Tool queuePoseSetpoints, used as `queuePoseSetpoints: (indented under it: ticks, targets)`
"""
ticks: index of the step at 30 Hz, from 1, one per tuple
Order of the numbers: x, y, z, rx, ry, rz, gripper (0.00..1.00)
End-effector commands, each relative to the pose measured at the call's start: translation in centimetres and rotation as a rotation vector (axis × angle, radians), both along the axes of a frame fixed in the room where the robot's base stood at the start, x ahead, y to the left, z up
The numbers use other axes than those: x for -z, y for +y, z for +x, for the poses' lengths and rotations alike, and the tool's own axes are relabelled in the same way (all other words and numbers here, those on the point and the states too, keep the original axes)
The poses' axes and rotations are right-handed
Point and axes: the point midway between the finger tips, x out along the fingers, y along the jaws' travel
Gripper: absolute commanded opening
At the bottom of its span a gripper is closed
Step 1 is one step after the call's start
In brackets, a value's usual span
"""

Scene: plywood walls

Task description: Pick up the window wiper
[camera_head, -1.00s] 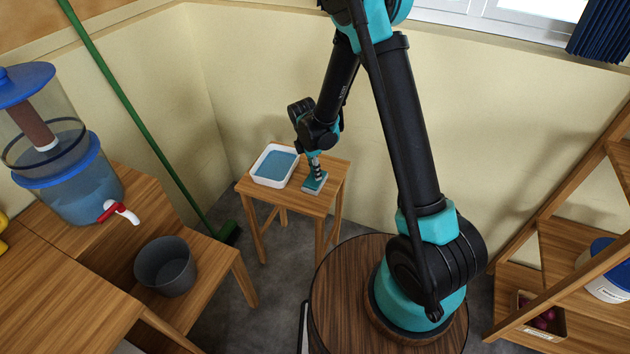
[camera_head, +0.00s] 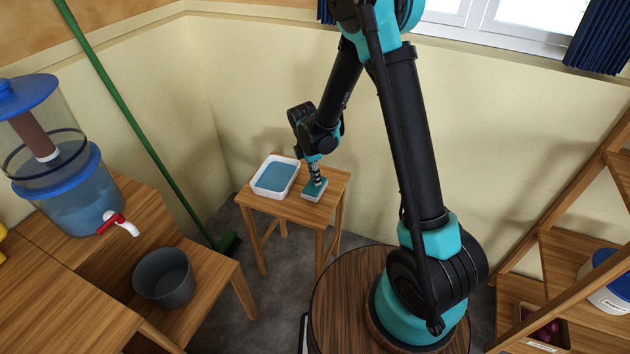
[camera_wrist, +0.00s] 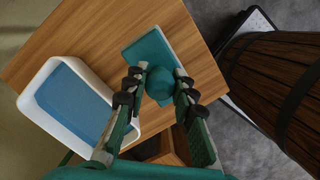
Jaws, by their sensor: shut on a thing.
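The window wiper has a flat teal head (camera_head: 315,190) with a pale edge and an upright grip. It is at the right part of the small wooden stool (camera_head: 283,206), beside the white tray. In the wrist view its flat head (camera_wrist: 150,50) and round teal knob (camera_wrist: 160,85) show between the fingers. My gripper (camera_head: 315,171) is above the head, shut on the wiper's grip, and its fingers (camera_wrist: 161,74) flank the knob. I cannot tell whether the head touches the stool top or hangs just above it.
A white tray of blue liquid (camera_head: 293,181) stands close left of the wiper. A green broom (camera_head: 145,135) leans at the left wall. A grey bucket (camera_head: 163,278) and a water dispenser (camera_head: 70,195) are on the left bench. Wooden shelves (camera_head: 575,262) stand at right.

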Motion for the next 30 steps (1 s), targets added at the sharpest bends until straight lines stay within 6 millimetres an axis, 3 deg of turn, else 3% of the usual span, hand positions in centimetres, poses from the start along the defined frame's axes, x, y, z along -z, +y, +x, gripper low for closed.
queuePoseSetpoints:
  ticks: [12, 18, 24, 30]
  targets:
    - [-10.6, 0.0, -0.1, 0.0, 0.0, 0.0, 0.0]
    - [-14.7, 0.0, -0.1, 0.0, 0.0, 0.0, 0.0]
    - [-16.9, 0.0, 0.0, 0.0, 0.0, 0.0, 0.0]
    - [-17.5, 0.0, 0.0, 0.0, 0.0, 0.0, 0.0]
